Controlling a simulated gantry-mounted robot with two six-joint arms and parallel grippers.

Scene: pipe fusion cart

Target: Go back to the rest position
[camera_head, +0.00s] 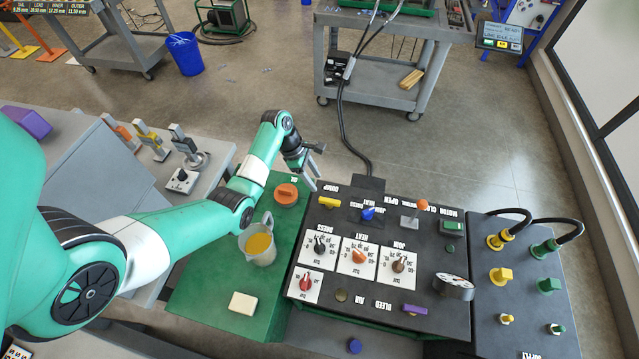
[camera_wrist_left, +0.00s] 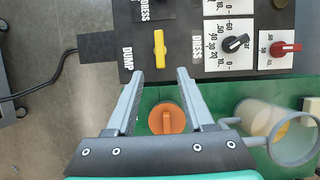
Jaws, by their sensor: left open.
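My left gripper (camera_head: 314,167) is open and empty above the far end of the green side shelf (camera_head: 205,279), next to the black control panel. It also shows in the left wrist view (camera_wrist_left: 158,82), its two fingers apart. Below and between the fingers in that view is an orange round cap with a raised grip (camera_wrist_left: 166,119). In the head view this orange cap (camera_head: 286,194) sits on the green shelf near the gripper, apart from it. The left arm reaches in from the left across the shelf. My right gripper is not seen.
The control panel (camera_head: 440,292) carries knobs, a yellow dump handle (camera_head: 328,202) and an orange-topped lever (camera_head: 421,205). A mug with yellow contents (camera_head: 259,244) and a cream block (camera_head: 243,303) stand on the shelf, close to the arm. Open floor lies beyond.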

